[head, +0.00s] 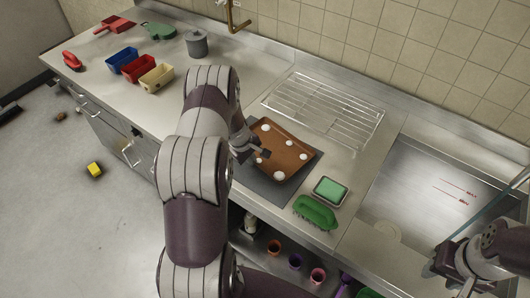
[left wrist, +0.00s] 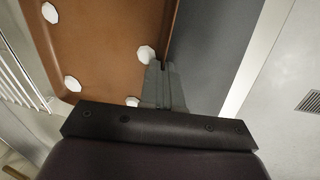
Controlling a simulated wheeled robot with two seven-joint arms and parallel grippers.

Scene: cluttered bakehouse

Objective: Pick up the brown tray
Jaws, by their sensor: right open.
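The brown tray (head: 287,146) lies over a dark grey mat (head: 262,183) on the counter, with several white lumps on it. It also shows in the left wrist view (left wrist: 105,50). My left gripper (head: 259,153) is at the tray's left edge, its fingers close together. In the left wrist view the fingers (left wrist: 163,82) stand on either side of the tray's rim and look shut on it. Part of the tray's left side is hidden by my left gripper. My right gripper (head: 442,264) is open and empty at the lower right, far from the tray.
A wire rack (head: 322,108) lies behind the tray. A green sponge in a dish (head: 330,190) and a green brush (head: 315,212) are close at its front right. A sunken steel basin (head: 430,185) is further right. Coloured bins (head: 156,77) and a grey pot (head: 196,44) stand at the left.

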